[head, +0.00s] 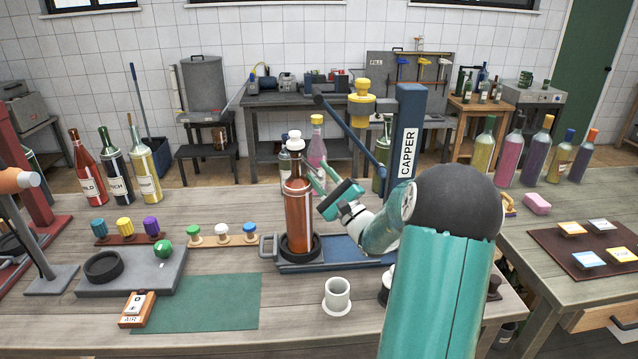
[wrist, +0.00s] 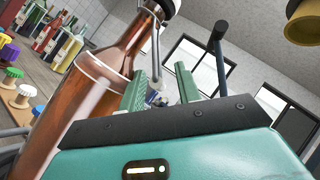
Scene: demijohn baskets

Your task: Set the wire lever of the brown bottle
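The brown bottle (head: 299,212) stands upright on the blue base of the capper, with a white stopper (head: 294,140) on top. In the wrist view the bottle (wrist: 100,90) fills the left side, and its stopper is cut by the top edge. A thin grey wire lever (wrist: 157,55) hangs from the neck on the side facing my gripper. My gripper (head: 322,180) is at the bottle's right side near the shoulder. In the wrist view its green fingers (wrist: 160,88) are apart, with the wire's lower end appearing between or just beyond them. I cannot tell whether they touch it.
The blue capper column (head: 402,140) stands behind my arm, with a dark lever and yellow knob (head: 361,95) above. A white cup (head: 337,297) stands in front. Coloured stoppers (head: 222,236) sit on a rack at left. The green mat (head: 205,303) is mostly bare.

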